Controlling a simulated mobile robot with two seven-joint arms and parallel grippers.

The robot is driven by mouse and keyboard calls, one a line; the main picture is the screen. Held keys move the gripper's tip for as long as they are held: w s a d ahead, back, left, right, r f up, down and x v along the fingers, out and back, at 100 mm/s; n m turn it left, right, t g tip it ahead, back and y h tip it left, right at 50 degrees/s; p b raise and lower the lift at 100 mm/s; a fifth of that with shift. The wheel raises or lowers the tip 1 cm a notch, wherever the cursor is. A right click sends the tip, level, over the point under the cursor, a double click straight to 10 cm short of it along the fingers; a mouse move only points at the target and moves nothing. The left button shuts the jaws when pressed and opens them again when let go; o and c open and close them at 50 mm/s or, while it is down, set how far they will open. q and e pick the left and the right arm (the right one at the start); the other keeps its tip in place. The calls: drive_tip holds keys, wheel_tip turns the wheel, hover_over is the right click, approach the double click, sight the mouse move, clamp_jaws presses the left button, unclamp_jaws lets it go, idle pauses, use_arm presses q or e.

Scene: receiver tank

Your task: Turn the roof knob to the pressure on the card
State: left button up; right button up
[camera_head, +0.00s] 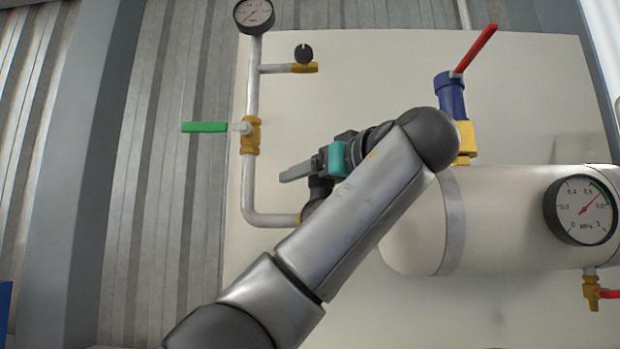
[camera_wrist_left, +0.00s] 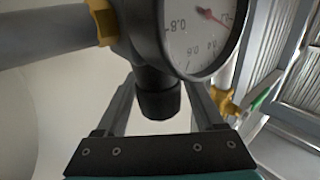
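My left gripper (camera_head: 287,176) reaches in front of the pale panel, its fingers pointing left. In the left wrist view, its two fingers (camera_wrist_left: 165,112) stand open on either side of a black round knob (camera_wrist_left: 159,100). A gap shows on both sides, so the fingers do not visibly touch it. The knob projects from a dark body beside a gauge (camera_wrist_left: 198,35) with a red needle; this dial is cut off at the top. In the head view my arm covers most of that body (camera_head: 318,190). I cannot make out a card. My right gripper is not in view.
A white tank (camera_head: 405,245) with a gauge (camera_head: 581,210) is at right. Above it is a blue valve (camera_head: 452,97) with a red lever. A pipe with a green-handled valve (camera_head: 205,127), a small black-knobbed valve (camera_head: 304,53) and a top gauge (camera_head: 254,14) stands at left.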

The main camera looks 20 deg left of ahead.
use_arm(q)
drive_tip(key=shift+o, duration=0.3)
drive_tip(key=shift+d, duration=0.1)
drive_tip(key=shift+s+d, duration=0.25)
drive_tip(key=b+v, duration=0.5)
drive_tip(key=v, duration=0.9)
drive_tip(key=shift+s+d+b, duration=0.15)
drive_tip(key=shift+s+b, duration=0.05)
drive_tip(key=shift+b, duration=0.2)
